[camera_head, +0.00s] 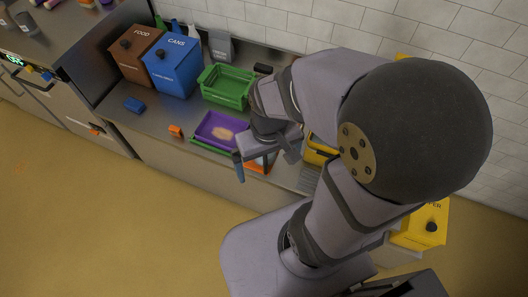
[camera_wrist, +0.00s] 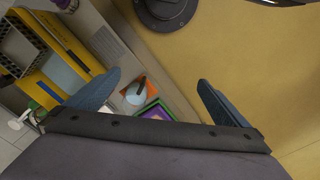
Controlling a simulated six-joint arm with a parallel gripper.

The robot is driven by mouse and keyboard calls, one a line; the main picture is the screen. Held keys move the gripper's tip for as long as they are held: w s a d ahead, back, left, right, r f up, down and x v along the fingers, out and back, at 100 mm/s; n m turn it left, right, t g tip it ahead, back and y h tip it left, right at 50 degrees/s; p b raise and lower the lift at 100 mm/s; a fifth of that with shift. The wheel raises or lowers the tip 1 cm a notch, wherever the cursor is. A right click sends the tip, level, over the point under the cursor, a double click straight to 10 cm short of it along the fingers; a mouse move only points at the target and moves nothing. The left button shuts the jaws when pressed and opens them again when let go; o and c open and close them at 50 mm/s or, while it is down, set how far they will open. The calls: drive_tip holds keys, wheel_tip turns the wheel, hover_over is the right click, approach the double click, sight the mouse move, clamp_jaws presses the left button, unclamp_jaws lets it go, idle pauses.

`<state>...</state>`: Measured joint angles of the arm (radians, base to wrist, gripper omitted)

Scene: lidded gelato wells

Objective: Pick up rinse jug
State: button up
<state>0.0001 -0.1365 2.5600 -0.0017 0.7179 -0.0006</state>
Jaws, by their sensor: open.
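No rinse jug can be made out for certain in either view. A small light-blue round thing with a dark bar (camera_wrist: 136,94) sits on an orange patch in the wrist view; I cannot tell whether it is the jug. My gripper (camera_head: 265,160) is held over the counter near the purple tray (camera_head: 208,128), fingers pointing down. In the wrist view my gripper (camera_wrist: 157,88) has its two blue fingers wide apart with nothing between them. My arm hides part of the counter in the head view.
A green crate (camera_head: 226,88), brown FOOD bin (camera_head: 135,58) and blue CANS bin (camera_head: 172,68) stand at the back. A small blue block (camera_head: 135,105) and orange block (camera_head: 175,131) lie on the counter. A yellow container (camera_wrist: 78,62) is left in the wrist view.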

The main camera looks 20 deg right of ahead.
drive_tip(key=c, duration=1.7)
drive_tip(key=shift+o, duration=0.2)
drive_tip(key=shift+f, duration=0.1)
